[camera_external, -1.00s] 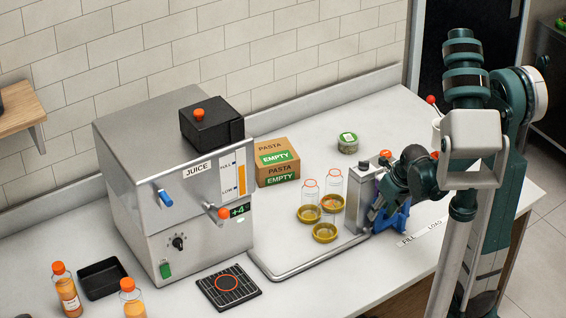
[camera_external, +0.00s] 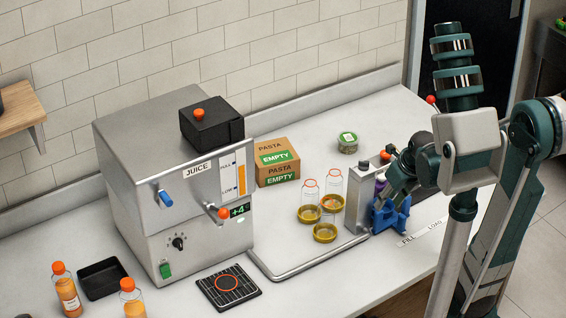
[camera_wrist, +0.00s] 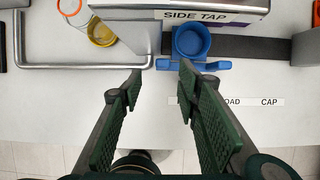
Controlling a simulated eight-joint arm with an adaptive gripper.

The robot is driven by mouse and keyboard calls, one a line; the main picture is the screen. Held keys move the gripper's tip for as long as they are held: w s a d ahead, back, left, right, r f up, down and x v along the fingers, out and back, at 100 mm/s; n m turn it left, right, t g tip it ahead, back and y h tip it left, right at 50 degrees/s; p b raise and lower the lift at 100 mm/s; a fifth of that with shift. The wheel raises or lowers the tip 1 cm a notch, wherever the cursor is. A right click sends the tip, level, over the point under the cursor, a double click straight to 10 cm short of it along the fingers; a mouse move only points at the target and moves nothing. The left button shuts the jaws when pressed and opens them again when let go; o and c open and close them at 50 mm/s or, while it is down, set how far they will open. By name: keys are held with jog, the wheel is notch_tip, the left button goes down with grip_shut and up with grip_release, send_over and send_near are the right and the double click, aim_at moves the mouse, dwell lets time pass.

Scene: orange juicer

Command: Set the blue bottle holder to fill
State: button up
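The blue bottle holder (camera_external: 391,215) stands right beside the grey metal SIDE TAP unit (camera_external: 360,200). In the wrist view the holder is a blue round cup (camera_wrist: 191,41) with a flat blue bar (camera_wrist: 207,65) at its near side, under the tap unit's edge. A white label strip (camera_external: 422,232) lies in front; FILL and LOAD show outside, LOAD and CAP in the wrist view. The holder sits level with the strip's left end, whose lettering the right finger partly hides. My gripper (camera_wrist: 160,76) is open and empty. Its right fingertip is close to the bar; contact is unclear.
A dark rail (camera_wrist: 250,48) runs right from the holder. Glass bottles on yellow bases (camera_external: 325,233) stand left of the tap unit, inside a bent metal bar (camera_external: 310,264). The juicer (camera_external: 185,190) is further left. The counter in front of the strip is clear.

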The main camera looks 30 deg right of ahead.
jog(key=shift+v, duration=1.1)
jog(key=shift+a, duration=0.1)
jog(key=s+a+r+m+t, duration=0.1)
jog(key=s+a+r+m, duration=0.1)
jog(key=m, duration=1)
jog(key=s+a+r+m+t, duration=0.1)
jog(key=s+a+r+m, duration=0.2)
jog(key=m, duration=0.9)
jog(key=s+a+r+m, duration=0.2)
jog(key=a+r+m, duration=0.4)
jog(key=m, duration=0.6)
jog(key=shift+s+a+t, duration=0.25)
jog(key=shift+s+t, duration=0.05)
jog(key=shift+t, duration=0.1)
jog(key=shift+r, duration=0.1)
